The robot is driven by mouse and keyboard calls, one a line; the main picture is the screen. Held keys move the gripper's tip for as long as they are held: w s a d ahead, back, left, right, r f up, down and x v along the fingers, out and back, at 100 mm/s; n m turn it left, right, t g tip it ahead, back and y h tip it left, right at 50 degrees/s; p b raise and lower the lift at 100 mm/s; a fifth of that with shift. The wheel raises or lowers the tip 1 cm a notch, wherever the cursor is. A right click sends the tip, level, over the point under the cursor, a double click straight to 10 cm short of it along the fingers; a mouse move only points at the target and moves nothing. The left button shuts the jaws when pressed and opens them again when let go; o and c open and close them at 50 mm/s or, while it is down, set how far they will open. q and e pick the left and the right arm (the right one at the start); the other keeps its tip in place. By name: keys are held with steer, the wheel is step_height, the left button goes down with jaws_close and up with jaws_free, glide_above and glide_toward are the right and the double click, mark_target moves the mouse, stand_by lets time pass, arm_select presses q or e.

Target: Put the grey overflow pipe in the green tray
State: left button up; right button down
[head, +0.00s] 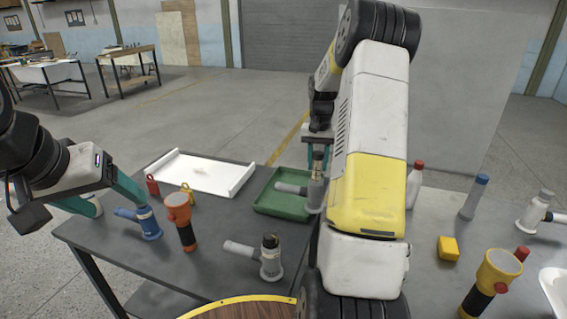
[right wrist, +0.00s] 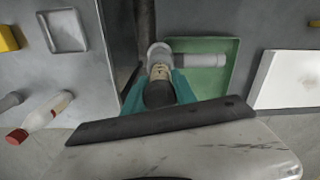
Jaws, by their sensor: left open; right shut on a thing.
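The grey overflow pipe (head: 314,193) is upright in my right gripper (head: 318,150), with its side arm pointing left over the green tray (head: 267,207). In the right wrist view, the teal fingers close around the upper part of the pipe (right wrist: 200,60), and its side arm lies across the view of the green tray (right wrist: 212,84). I cannot tell whether the pipe touches the tray floor. My right arm hides the tray's right side in the head view. My left gripper (head: 118,205) is open at the left, near a blue pipe fitting (head: 150,224), and holds nothing.
A second grey pipe (head: 268,262) stands on the near table. A white tray (head: 215,176), an orange torch (head: 181,217) and small red and yellow items are around the green tray. Right of my arm stand a red-capped bottle (head: 414,188), a yellow box (head: 448,248) and a yellow torch (head: 492,280).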

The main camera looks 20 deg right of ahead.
steer(key=w+a+f, duration=0.3)
steer(key=w+f, duration=0.1)
steer(key=w, duration=0.3)
steer(key=shift+f, duration=0.15)
steer(key=c, duration=1)
jaws_free()
